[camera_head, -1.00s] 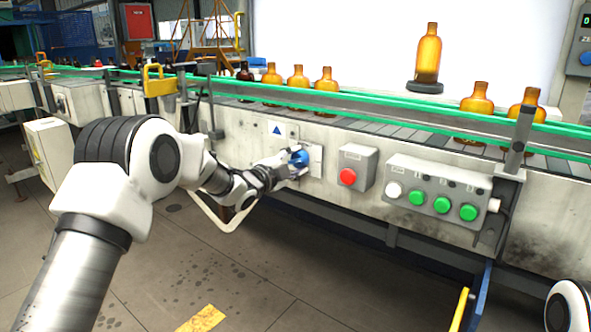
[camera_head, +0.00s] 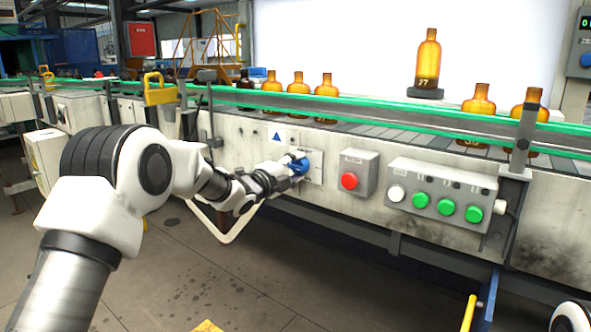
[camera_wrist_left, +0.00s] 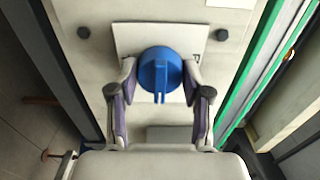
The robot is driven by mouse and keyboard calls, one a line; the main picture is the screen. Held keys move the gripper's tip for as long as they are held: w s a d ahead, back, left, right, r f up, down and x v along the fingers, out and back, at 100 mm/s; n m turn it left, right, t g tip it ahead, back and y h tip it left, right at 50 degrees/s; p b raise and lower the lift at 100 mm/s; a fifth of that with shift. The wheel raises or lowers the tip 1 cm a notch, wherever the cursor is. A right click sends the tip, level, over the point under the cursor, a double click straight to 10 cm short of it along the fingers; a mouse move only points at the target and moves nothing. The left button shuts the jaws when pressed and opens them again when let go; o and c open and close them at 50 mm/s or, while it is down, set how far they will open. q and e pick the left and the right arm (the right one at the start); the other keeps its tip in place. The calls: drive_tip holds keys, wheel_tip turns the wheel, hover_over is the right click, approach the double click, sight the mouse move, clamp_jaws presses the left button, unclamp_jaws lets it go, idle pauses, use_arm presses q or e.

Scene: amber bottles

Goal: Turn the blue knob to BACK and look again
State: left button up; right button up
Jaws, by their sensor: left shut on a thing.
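The blue knob (camera_head: 300,164) sits on a pale plate on the conveyor's front side. In the left wrist view the round knob (camera_wrist_left: 160,70) shows its raised grip bar pointing down toward the gripper. My left gripper (camera_head: 295,165) is shut on the knob, one finger on each side of it. Letters on the plate are mostly hidden by the fingers. An amber bottle (camera_head: 428,62) stands upright on a dark round stand (camera_head: 425,93) before a white bright panel. Small dark marks show low on the bottle, too small to read surely. My right gripper is out of view.
Right of the knob are a red button box (camera_head: 349,181) and a grey box (camera_head: 424,208) with a white button and several green ones. More amber bottles stand on the conveyor behind green rails (camera_head: 390,116). A yellow-topped post (camera_head: 469,312) stands at lower right.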

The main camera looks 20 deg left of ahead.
use_arm(q)
drive_tip(key=o, duration=1.2)
drive_tip(key=v, duration=1.2)
